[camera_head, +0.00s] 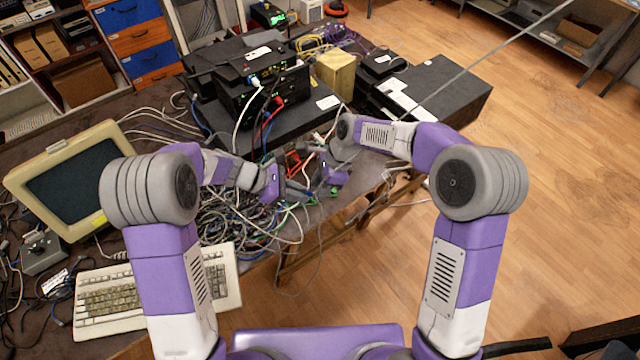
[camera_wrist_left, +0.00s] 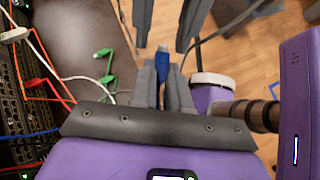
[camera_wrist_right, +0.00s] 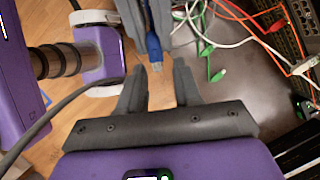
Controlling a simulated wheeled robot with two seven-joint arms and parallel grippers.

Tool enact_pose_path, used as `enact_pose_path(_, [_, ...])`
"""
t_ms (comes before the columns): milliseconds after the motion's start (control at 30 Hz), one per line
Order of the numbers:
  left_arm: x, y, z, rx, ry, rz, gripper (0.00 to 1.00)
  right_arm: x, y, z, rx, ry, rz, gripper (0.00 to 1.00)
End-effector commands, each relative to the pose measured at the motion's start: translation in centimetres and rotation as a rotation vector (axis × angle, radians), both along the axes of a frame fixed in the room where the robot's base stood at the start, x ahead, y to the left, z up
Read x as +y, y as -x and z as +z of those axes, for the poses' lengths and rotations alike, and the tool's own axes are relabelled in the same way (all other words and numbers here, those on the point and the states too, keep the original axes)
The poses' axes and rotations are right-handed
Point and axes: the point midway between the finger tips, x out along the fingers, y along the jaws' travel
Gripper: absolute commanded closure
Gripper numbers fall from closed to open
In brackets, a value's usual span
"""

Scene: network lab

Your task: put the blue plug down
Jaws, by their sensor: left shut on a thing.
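My left gripper (camera_wrist_left: 163,75) is shut on the blue plug (camera_wrist_left: 162,62), which sticks out past the fingertips with its clear end forward. The plug also shows in the right wrist view (camera_wrist_right: 153,42), held between the left fingers. My right gripper (camera_wrist_right: 160,75) is open and empty, its fingers apart, facing the plug's tip with a small gap. In the head view the left gripper (camera_head: 292,188) and right gripper (camera_head: 318,189) face each other near the table's front edge; the plug is too small to make out there.
Two green plugs (camera_wrist_left: 104,65) lie on the dark table beside the grippers. A rack of network gear (camera_head: 262,85) with plugged cables stands behind. A heap of tangled cables (camera_head: 235,215) is left of the grippers. A keyboard (camera_head: 105,300) and monitor (camera_head: 70,180) are farther left.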

Motion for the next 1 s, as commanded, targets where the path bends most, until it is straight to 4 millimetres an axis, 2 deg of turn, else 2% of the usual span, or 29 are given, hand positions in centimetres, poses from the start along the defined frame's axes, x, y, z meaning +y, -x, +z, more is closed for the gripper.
enact_pose_path(33, [0.0, 0.0, 0.0, 0.0, 0.0, 0.0, 1.0, 0.0, 0.0, 0.0, 0.0, 0.0, 0.0, 0.75])
enact_pose_path(200, [0.0, 0.0, 0.0, 0.001, 0.0, -0.001, 1.0, 0.0, 0.0, 0.0, -0.001, 0.0, 0.0, 1.0])
enact_pose_path(267, [0.0, 0.0, 0.0, 0.001, 0.001, -0.002, 1.0, 0.0, 0.0, 0.0, -0.002, 0.0, -0.001, 1.0])
enact_pose_path(300, [0.0, 0.0, 0.0, 0.001, 0.001, -0.002, 0.82, 0.0, -0.1, 0.0, -0.002, 0.0, -0.001, 1.0])
enact_pose_path(467, [0.0, 0.0, 0.0, 0.001, 0.001, -0.002, 0.57, 0.0, -0.1, 0.0, -0.002, 0.0, -0.001, 1.0])
enact_pose_path(500, [0.0, 0.0, 0.0, 0.001, 0.0, -0.001, 0.55, 0.0, -0.1, 0.1, -0.002, 0.0, -0.001, 1.0])
enact_pose_path(800, [0.2, 0.0, 0.2, -0.001, 0.0, 0.001, 0.55, 0.0, 0.0, 0.0, -0.001, 0.0, 0.0, 1.0])
enact_pose_path(1000, [2.3, 0.1, 2.0, -0.004, 0.001, 0.003, 0.55, 0.0, 0.0, 0.0, 0.0, 0.0, 0.0, 1.0])
